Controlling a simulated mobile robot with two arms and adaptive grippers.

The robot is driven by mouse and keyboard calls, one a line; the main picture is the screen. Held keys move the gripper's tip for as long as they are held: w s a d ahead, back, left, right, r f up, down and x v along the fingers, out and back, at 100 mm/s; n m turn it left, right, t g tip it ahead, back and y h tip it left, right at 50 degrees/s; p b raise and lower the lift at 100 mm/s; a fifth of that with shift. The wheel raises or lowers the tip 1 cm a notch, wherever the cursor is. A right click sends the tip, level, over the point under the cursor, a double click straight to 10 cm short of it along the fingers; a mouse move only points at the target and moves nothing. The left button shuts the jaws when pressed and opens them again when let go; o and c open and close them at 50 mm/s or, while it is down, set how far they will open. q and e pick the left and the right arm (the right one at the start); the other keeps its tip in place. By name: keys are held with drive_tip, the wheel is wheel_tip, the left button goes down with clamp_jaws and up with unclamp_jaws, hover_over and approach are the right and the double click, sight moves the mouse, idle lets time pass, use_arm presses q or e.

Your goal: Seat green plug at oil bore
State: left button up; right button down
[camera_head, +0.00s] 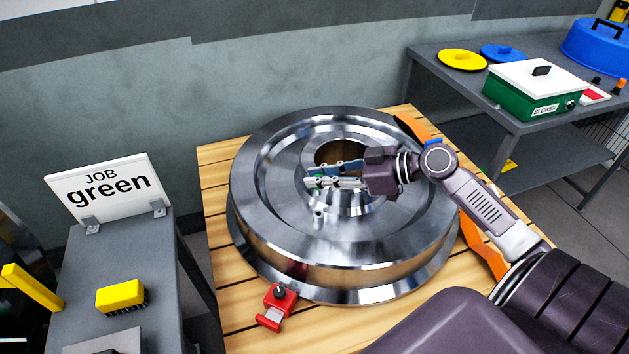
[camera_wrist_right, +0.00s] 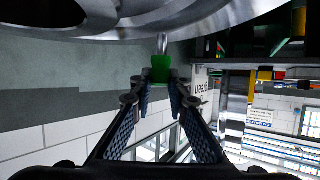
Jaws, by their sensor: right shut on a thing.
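The rail wheel (camera_head: 275,235) lies flat on a wooden pallet, with its large centre bore (camera_head: 335,152) open. My right gripper (camera_head: 314,181) is above the hub, left of the arm, its fingers pointing left. I cannot tell whether the pin touches the wheel. A small dark spot (camera_head: 319,213) on the hub may be the oil bore. My left gripper is out of view.
A red clamp-like tool (camera_head: 277,305) lies on the pallet (camera_head: 235,318) in front of the wheel. A sign (camera_head: 112,190) reading "JOB green" and a yellow brush (camera_head: 121,296) are on the left bench. A grey table (camera_head: 450,80) with lids and a green box (camera_head: 530,98) stands right.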

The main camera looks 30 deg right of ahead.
sight(319, 194)
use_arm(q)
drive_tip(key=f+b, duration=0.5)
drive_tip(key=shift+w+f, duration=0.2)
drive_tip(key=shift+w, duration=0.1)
use_arm(e)
wheel_tip(319, 194, down, 6)
drive_tip(key=shift+r, duration=0.1)
idle(0.4)
use_arm(q)
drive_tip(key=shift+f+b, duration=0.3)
drive_tip(key=shift+b, duration=0.25)
idle(1.0)
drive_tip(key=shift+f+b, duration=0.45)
use_arm(e)
drive_tip(key=shift+f, duration=0.45)
drive_tip(key=shift+f+b, duration=0.3)
drive_tip(key=shift+f, duration=0.05)
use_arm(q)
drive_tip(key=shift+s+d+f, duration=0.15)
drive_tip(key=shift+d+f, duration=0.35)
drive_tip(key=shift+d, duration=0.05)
use_arm(e)
drive_tip(key=shift+f, duration=0.2)
use_arm(q)
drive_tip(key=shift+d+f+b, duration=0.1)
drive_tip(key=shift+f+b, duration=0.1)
drive_tip(key=shift+b, duration=0.15)
use_arm(e)
drive_tip(key=shift+f, duration=0.2)
